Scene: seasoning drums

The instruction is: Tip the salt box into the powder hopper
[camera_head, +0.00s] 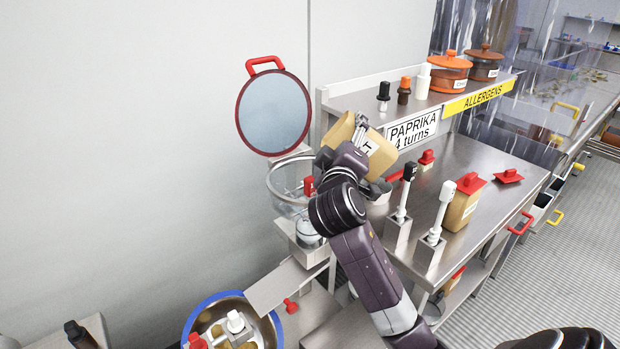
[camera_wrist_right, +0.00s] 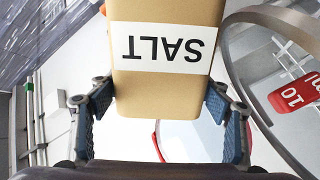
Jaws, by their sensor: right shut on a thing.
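The salt box (camera_head: 378,154) is a tan carton with a white label. It is tilted in the head view, close to the upper right of the powder hopper. My right gripper (camera_head: 358,138) is shut on it. In the right wrist view the salt box (camera_wrist_right: 165,75) sits between the two fingers of my right gripper (camera_wrist_right: 160,105), with its SALT label upside down. The powder hopper (camera_head: 283,206) is a clear round bowl, and my wrist and the box hide part of its right side. My left gripper is not in view.
A round red-rimmed lid (camera_head: 273,112) stands raised behind the hopper. Dispensers with white stems (camera_head: 441,207) and a red-topped tan box (camera_head: 462,208) stand on the steel bench (camera_head: 480,160). A shelf with pots (camera_head: 447,74) is behind. A blue-rimmed bowl (camera_head: 192,318) is below.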

